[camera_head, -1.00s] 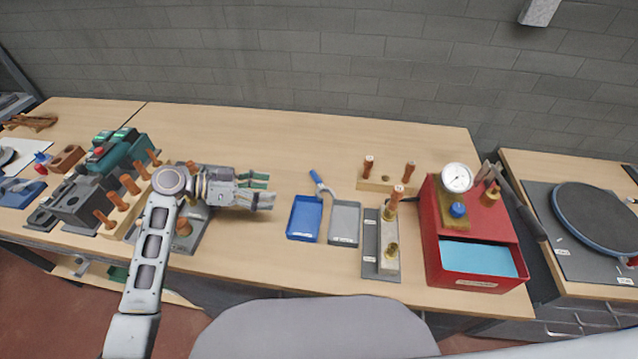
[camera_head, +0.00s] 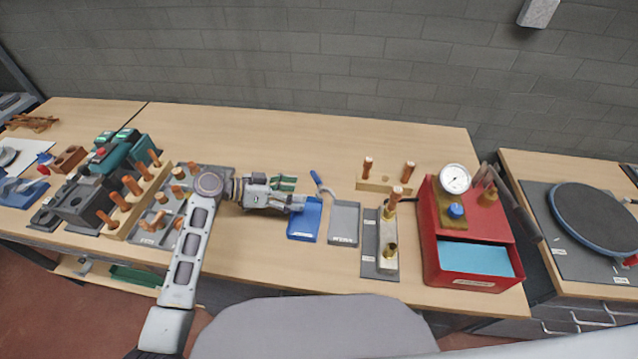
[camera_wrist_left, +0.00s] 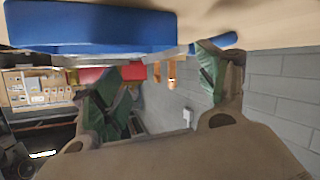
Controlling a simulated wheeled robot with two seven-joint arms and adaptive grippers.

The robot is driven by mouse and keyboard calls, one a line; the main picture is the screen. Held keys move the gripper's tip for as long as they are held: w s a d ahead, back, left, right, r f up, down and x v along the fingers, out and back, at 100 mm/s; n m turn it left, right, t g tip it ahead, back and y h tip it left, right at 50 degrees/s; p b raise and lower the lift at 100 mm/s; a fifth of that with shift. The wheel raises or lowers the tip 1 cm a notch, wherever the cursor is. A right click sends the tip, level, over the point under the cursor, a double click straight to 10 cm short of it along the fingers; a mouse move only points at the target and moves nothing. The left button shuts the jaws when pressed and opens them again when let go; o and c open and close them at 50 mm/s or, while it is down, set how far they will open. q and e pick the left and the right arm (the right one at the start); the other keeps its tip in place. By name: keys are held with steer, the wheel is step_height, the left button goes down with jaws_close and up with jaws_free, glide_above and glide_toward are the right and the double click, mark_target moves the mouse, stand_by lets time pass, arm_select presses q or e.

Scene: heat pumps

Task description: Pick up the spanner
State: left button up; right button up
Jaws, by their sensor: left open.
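The spanner (camera_head: 317,178) has a blue handle and a grey curved head. It lies on the bench behind the two small trays, with its handle toward the wall. In the left wrist view, a blue rod end that looks like its handle (camera_wrist_left: 229,40) shows at the top, beside a finger. My left gripper (camera_head: 292,193) is open and empty, left of the spanner, with its fingers pointing right toward it. Its lower finger is over or beside the left edge of the blue tray (camera_head: 304,233). My right gripper is not in view.
A grey tray (camera_head: 344,236) stands right of the blue one. A wooden block (camera_head: 384,185) with copper pieces and a red box (camera_head: 455,268) with a gauge stand further right. A peg rack (camera_head: 140,205) is at the left. The bench behind the spanner is clear.

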mark_target(318, 193)
arm_select(q)
steer(key=shift+p+x, duration=0.65)
steer(key=shift+x, duration=1.9)
steer(key=c, duration=1.6)
steer(key=shift+c, duration=0.2)
step_height(318, 193, up, 10)
steer(key=shift+b, duration=0.45)
